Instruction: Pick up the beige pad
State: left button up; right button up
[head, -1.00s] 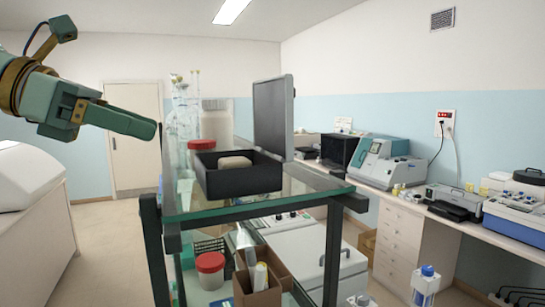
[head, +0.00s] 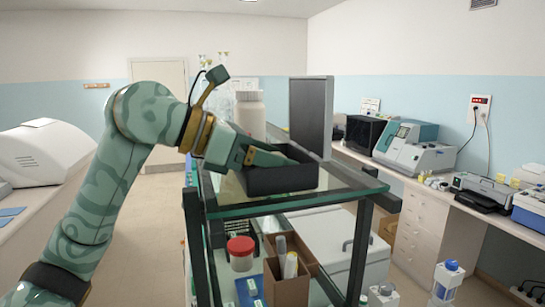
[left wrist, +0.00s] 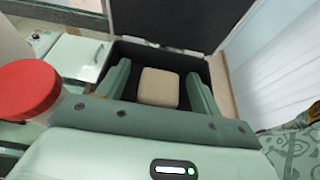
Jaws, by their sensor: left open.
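The beige pad (left wrist: 158,87) lies on the floor of an open black box (head: 282,181) on the glass top shelf of a cart. The box's raised lid (head: 311,115) stands at its right in the head view. My left gripper (head: 288,156) reaches into the box from the left and hides the pad in the head view. In the left wrist view, the box (left wrist: 195,64) surrounds the open fingers of my left gripper (left wrist: 158,72). One finger is on each side of the pad, with a visible gap on both sides. My right gripper is not in view.
A red-lidded jar (left wrist: 28,90) stands close beside the gripper at left in the wrist view. A white bottle (head: 250,112) stands behind the box. The lower shelf holds another red-lidded jar (head: 240,252) and a brown carton (head: 286,288). A bench with lab machines (head: 414,147) runs along the right.

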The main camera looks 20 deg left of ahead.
pick_arm(q)
jog(key=shift+d, duration=0.15)
jog(key=shift+s+a, duration=0.1)
jog(key=shift+a, duration=0.1)
jog(key=shift+c, duration=1.3)
jog(key=c, duration=0.5)
jog(key=shift+c, duration=1.4)
